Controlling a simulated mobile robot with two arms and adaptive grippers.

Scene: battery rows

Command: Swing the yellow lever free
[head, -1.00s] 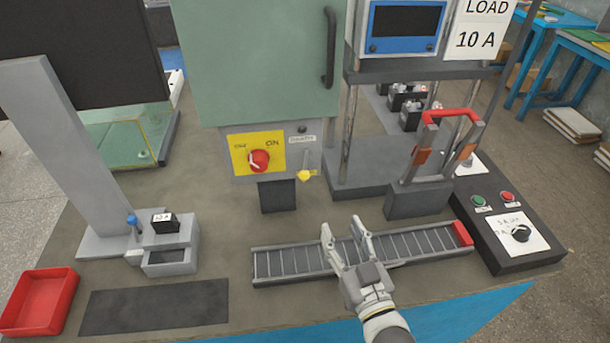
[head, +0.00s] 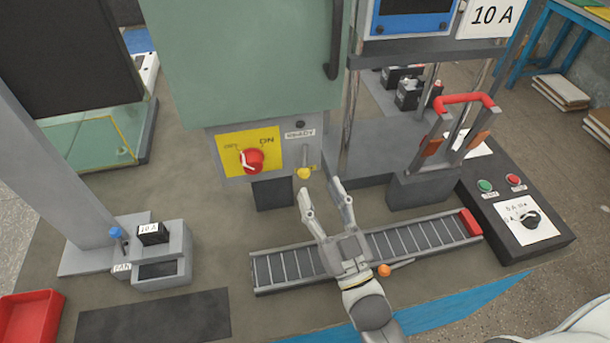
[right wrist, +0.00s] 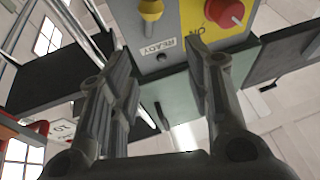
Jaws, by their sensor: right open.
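The yellow lever (head: 304,173) is a short rod with a yellow knob at its lower end, hanging down on the grey control box below the READY label. In the right wrist view its knob (right wrist: 151,10) shows at the top, beyond and between my fingers. My right gripper (head: 319,188) is open and empty, its fingertips just below and to the right of the knob in the head view. In the right wrist view the fingers (right wrist: 152,50) are spread with a clear gap. I see no contact with the lever. My left gripper is not in view.
A red rotary switch (head: 252,161) on a yellow plate sits left of the lever. A slatted rack (head: 420,237) lies under my right wrist, with an orange knob (head: 384,270) at its front. A red-handled clamp (head: 464,100) and black button box (head: 530,235) stand right.

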